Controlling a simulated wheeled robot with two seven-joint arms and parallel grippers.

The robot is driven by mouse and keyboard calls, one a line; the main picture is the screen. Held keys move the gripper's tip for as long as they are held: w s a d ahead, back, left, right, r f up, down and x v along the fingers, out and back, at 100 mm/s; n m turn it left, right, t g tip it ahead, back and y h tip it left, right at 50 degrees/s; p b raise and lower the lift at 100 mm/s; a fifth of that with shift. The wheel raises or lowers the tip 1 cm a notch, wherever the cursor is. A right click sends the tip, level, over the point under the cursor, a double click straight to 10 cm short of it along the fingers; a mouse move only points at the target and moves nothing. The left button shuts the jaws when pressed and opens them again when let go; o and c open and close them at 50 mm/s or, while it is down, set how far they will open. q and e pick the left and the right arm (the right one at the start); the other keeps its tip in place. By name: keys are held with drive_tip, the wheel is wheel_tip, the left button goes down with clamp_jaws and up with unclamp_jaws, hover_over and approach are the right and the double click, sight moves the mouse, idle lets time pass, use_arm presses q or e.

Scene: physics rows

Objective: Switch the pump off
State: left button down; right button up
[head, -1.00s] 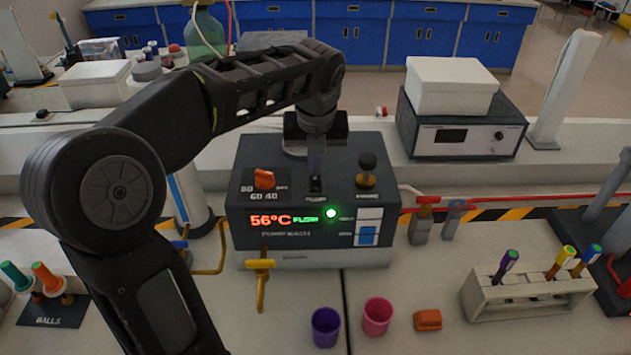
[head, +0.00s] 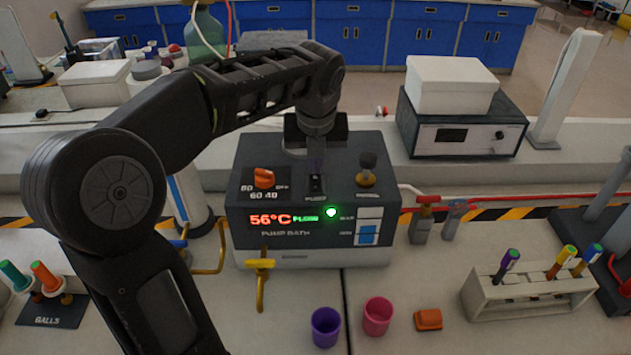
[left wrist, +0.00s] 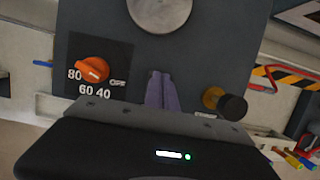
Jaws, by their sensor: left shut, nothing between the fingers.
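The pump bath (head: 300,250) is a dark box with a light lower edge, reading 56°C in orange beside a lit green lamp (head: 331,212). Its small black pump switch (head: 316,186) is on the top, between an orange dial (head: 264,178) and a black knob on a brass base (head: 367,162). My left gripper (head: 316,168) is shut and empty, pointing down just behind the switch. I cannot tell whether it touches it. In the left wrist view, the closed purple fingers (left wrist: 159,85) stand between dial and knob, and the switch is hidden. My right gripper is out of view.
A purple cup (head: 325,328), a pink cup (head: 377,316) and an orange block (head: 428,320) stand in front. A yellow-handled tap (head: 260,268) is at the bath's front. Red pipe valves (head: 424,212) and a tube rack (head: 530,298) are at right.

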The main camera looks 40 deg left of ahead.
sight(315, 177)
use_arm(q)
drive_tip(key=shift+f, duration=0.5)
drive_tip(key=shift+r, duration=0.15)
wheel_tip(315, 177, up, 5)
drive_tip(key=p, duration=0.4)
drive_tip(key=shift+r+p, duration=0.1)
drive_tip(key=shift+p, duration=0.25)
drive_tip(key=shift+r+p, duration=0.75)
drive_tip(key=shift+r, duration=0.05)
